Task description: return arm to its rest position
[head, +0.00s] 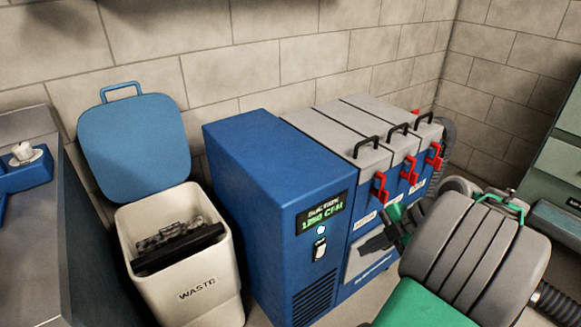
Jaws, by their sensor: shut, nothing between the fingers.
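My gripper (366,245) shows as a dark shape in front of the blue suction machine (262,190), at the right of centre. Its fingers point left and are shut, with nothing held. My grey and green arm fills the lower right and hides part of the machine's front. The gripper looks apart from the machine, but the exact gap cannot be told.
A white waste bin (190,290) stands left of the machine, its blue lid (135,145) up and dark items (175,245) inside. A grey counter (25,122) is at far left. Black handles (366,147) and red latches (380,188) stick out from the machine.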

